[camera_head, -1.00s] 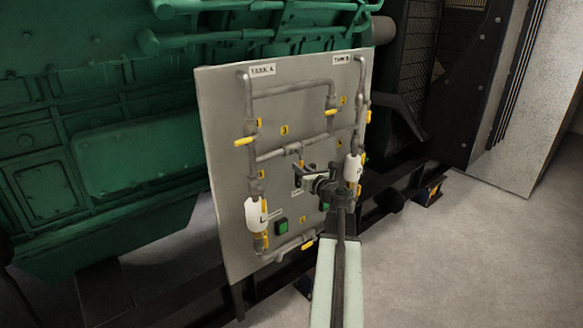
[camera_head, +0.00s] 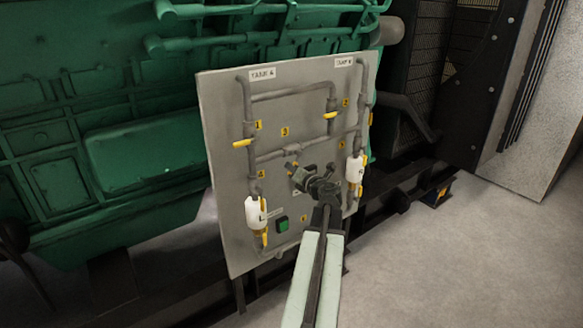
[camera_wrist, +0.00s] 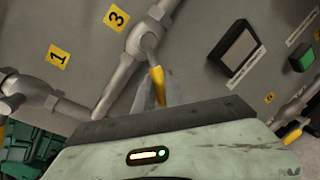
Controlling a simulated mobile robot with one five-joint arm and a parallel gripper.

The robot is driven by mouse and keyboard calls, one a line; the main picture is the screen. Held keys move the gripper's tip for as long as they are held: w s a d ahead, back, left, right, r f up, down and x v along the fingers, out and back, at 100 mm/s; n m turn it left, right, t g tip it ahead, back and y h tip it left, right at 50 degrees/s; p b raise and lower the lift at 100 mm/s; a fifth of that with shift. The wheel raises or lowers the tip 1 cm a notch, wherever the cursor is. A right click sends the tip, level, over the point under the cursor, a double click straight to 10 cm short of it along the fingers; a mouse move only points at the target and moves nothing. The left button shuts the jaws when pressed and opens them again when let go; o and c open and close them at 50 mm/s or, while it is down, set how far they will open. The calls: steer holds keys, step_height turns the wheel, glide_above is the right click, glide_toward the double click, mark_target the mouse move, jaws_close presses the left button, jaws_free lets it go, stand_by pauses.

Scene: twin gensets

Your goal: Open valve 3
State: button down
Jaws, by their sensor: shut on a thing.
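Valve 3 (camera_head: 292,150) sits on the horizontal middle pipe of the grey panel, under the yellow label 3 (camera_head: 284,132). In the wrist view the valve body (camera_wrist: 142,40) lies beside the label 3 (camera_wrist: 116,18). Its yellow-tipped handle (camera_wrist: 157,76) runs from the body toward my gripper, at an angle to the pipe. My gripper (camera_wrist: 155,97) is shut on this handle, with its fingers on either side of it. In the head view my gripper (camera_head: 297,178) is in front of the panel just below valve 3, and the handle is mostly hidden.
The panel (camera_head: 225,110) carries other yellow-handled valves: valve 1 (camera_head: 243,143) at left and valve 2 (camera_head: 331,115) at right. White cylinders (camera_head: 256,212) and (camera_head: 354,168) stand out from the side pipes. A green button (camera_head: 282,224) is low. Open floor (camera_head: 450,265) lies right.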

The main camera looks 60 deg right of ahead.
steer(key=shift+w+a, duration=0.1)
steer(key=shift+a, duration=0.05)
steer(key=shift+f, duration=0.1)
steer(key=c, duration=1.4)
jaws_free()
steer(key=shift+c, duration=0.2)
steer(key=shift+s, duration=0.2)
